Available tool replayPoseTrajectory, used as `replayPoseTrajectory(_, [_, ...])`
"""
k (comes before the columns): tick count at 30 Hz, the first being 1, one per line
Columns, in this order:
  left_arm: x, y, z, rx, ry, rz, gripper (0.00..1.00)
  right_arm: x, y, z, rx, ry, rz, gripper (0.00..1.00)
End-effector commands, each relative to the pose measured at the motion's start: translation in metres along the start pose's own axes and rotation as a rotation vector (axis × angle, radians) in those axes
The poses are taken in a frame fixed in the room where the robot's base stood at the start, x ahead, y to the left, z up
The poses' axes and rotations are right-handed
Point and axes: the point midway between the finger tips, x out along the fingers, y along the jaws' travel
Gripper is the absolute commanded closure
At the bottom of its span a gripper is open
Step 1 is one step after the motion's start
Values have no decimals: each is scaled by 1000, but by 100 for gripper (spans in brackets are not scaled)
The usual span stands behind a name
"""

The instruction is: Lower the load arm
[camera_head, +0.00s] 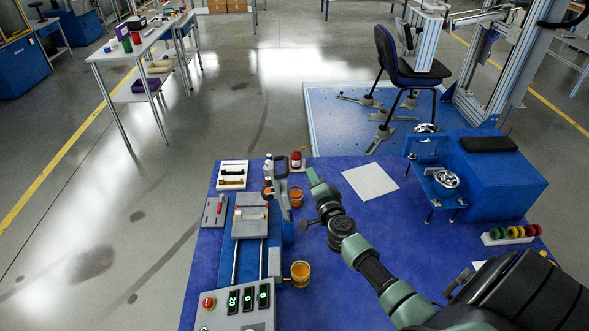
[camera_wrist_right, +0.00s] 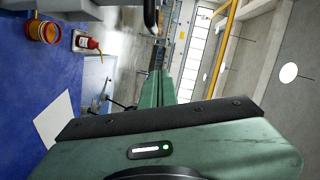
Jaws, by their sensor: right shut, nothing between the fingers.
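A bench tester (camera_head: 250,222) with a grey block and steel rails stands at the left of the blue table. A grey arm (camera_head: 283,193) with a dark upper end (camera_head: 280,166) rises steeply at its right side; I take this as the load arm. My right gripper (camera_head: 313,174) is shut and empty, just right of the arm's upper end, apparently apart from it. In the right wrist view the green fingers (camera_wrist_right: 158,88) are together, with a dark rounded rod end (camera_wrist_right: 151,16) beyond them. My left gripper is not in view.
An orange-brown jar (camera_head: 296,197), a red bottle (camera_head: 296,159) and a yellow cup (camera_head: 300,272) stand near the tester. A control box (camera_head: 236,308) is in front. A white sheet (camera_head: 370,181) lies right of my gripper; a blue fixture (camera_head: 500,175) stands further right.

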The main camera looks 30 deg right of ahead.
Motion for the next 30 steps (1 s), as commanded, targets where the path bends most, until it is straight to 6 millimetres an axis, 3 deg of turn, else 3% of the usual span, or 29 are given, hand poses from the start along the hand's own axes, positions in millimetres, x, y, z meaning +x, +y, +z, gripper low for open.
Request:
replayPoseTrajectory(8, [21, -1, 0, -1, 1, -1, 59, 61, 2, 1, 1, 1, -2, 100])
replayPoseTrajectory(15, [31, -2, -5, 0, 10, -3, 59, 66, 2, 34, 1, -2, 1, 100])
replayPoseTrajectory(30, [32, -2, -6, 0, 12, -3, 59, 68, 0, 40, -2, -2, 1, 100])
